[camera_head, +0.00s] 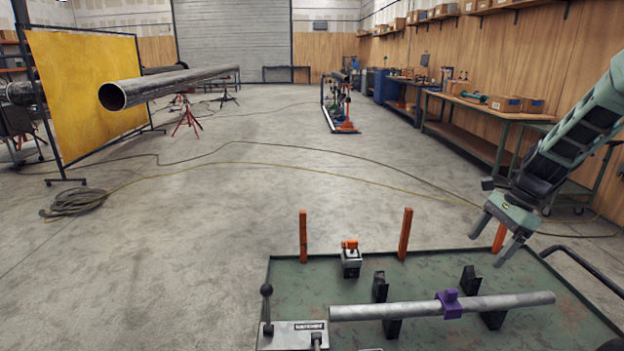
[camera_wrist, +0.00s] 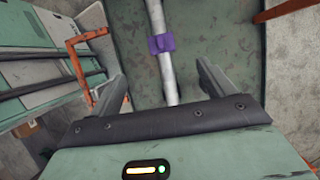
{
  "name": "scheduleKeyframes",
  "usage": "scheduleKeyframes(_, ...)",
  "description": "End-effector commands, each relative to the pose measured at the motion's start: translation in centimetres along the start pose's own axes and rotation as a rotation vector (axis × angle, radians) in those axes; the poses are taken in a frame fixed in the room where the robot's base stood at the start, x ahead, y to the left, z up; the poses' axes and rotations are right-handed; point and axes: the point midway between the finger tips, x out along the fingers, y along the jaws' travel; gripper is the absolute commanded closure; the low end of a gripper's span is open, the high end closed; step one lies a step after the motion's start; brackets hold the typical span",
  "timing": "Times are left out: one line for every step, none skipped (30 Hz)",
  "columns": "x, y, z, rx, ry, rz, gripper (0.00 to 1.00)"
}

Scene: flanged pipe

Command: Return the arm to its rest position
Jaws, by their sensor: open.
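My gripper (camera_head: 495,240) hangs at the right of the head view, above the back right part of a green tray-like bench top (camera_head: 300,285). Its two fingers are apart with nothing between them. In the wrist view my gripper (camera_wrist: 160,78) also shows open, with the pipe seen beyond the fingers. A grey pipe (camera_head: 400,310) lies across black supports (camera_head: 380,290) on the bench top. A purple clamp-like piece (camera_head: 449,304) sits around the pipe; it also shows in the wrist view (camera_wrist: 161,44). My gripper is apart from both.
Orange posts (camera_head: 405,234) stand along the bench top's back edge, close to my gripper. A small orange-topped block (camera_head: 350,260) and a lever box (camera_head: 292,335) are on the bench top. A workbench (camera_head: 490,110) runs along the right wall. The floor behind is mostly open, crossed by cables.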

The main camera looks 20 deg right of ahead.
Motion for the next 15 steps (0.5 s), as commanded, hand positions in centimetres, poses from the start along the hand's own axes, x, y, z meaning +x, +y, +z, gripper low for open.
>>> scheduleKeyframes(0.0, 0.0, 0.1, -0.002, 0.0, 0.001, 0.19)
scheduleKeyframes(0.1, 0.0, 0.4, -0.014, 0.002, 0.003, 0.19)
scheduleKeyframes(0.2, -0.1, 1.2, -0.04, 0.005, 0.009, 0.19)
scheduleKeyframes(0.3, -0.1, 2.0, -0.069, 0.009, 0.015, 0.19)
scheduleKeyframes(0.6, 0.0, 3.1, -0.109, 0.014, 0.023, 0.19)
scheduleKeyframes(0.9, 0.0, 4.9, -0.175, 0.023, 0.036, 0.19)
scheduleKeyframes(1.2, 0.2, 6.4, -0.235, 0.03, 0.048, 0.19)
scheduleKeyframes(1.5, 0.4, 8.2, -0.303, 0.038, 0.061, 0.19)
scheduleKeyframes(2.1, 1.0, 10.6, -0.402, 0.048, 0.081, 0.19)
scheduleKeyframes(2.5, 1.5, 12.6, -0.482, 0.056, 0.097, 0.19)
scheduleKeyframes(2.8, 2.1, 14.4, -0.563, 0.065, 0.111, 0.19)
scheduleKeyframes(3.4, 3.1, 16.8, -0.673, 0.075, 0.132, 0.19)
scheduleKeyframes(3.8, 4.0, 18.5, -0.754, 0.081, 0.148, 0.19)
scheduleKeyframes(4.1, 4.9, 20.1, -0.836, 0.087, 0.164, 0.19)
scheduleKeyframes(4.6, 6.2, 22.2, -0.945, 0.095, 0.184, 0.19)
